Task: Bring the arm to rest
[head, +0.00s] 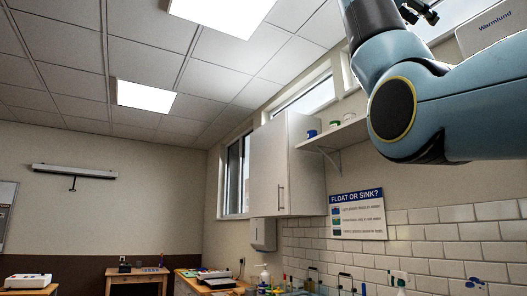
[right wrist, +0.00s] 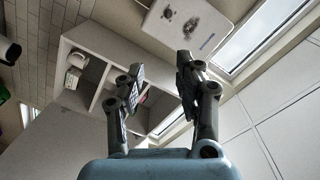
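My right arm, blue and black, crosses the upper right of the head view. It is raised high, in front of the wall and ceiling. Part of my right gripper (head: 418,12) shows at the top edge of that view. In the right wrist view my right gripper (right wrist: 160,66) has its two dark fingers apart, with nothing held between them. It points up towards shelves and the ceiling. My left gripper is in neither view.
A white wall cabinet (head: 285,165) and a shelf (head: 338,135) with small pots are on the wall. A "Float or sink?" poster (head: 357,214) hangs below. A wooden table (head: 137,274) stands at the back. White box-like shelving (right wrist: 88,72) shows behind the fingers.

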